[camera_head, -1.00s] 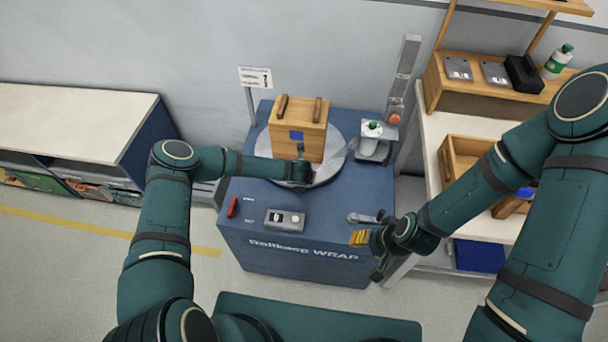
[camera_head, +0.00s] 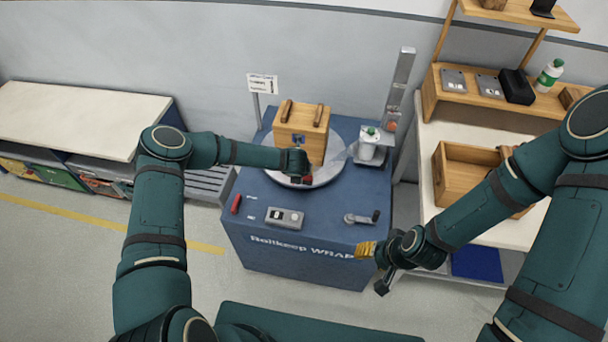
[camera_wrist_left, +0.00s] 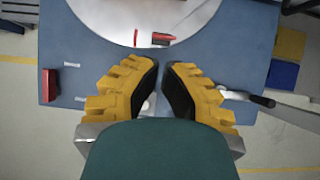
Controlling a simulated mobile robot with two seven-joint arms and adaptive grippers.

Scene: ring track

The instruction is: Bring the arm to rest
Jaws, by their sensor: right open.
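My left arm comes in from the left in the head view and ends at my left gripper (camera_head: 302,178) by the front of the turntable (camera_head: 334,170). The left wrist view shows its two yellow fingers (camera_wrist_left: 163,68) with tips close together and a narrow gap, with nothing visible between them. A wooden box with two dark handles (camera_head: 301,130) stands on the turntable, its lower front partly hidden by my left gripper. My right gripper (camera_head: 369,268) is open and empty in front of the blue machine's (camera_head: 300,262) right front edge.
The machine top holds a red switch (camera_head: 236,204), a grey control box (camera_head: 285,217) and a crank (camera_head: 362,217). A column (camera_head: 400,85) stands behind. A white bench (camera_head: 458,128) with an open wooden crate (camera_head: 449,180) is right, a low cabinet (camera_head: 75,118) left. Floor left is clear.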

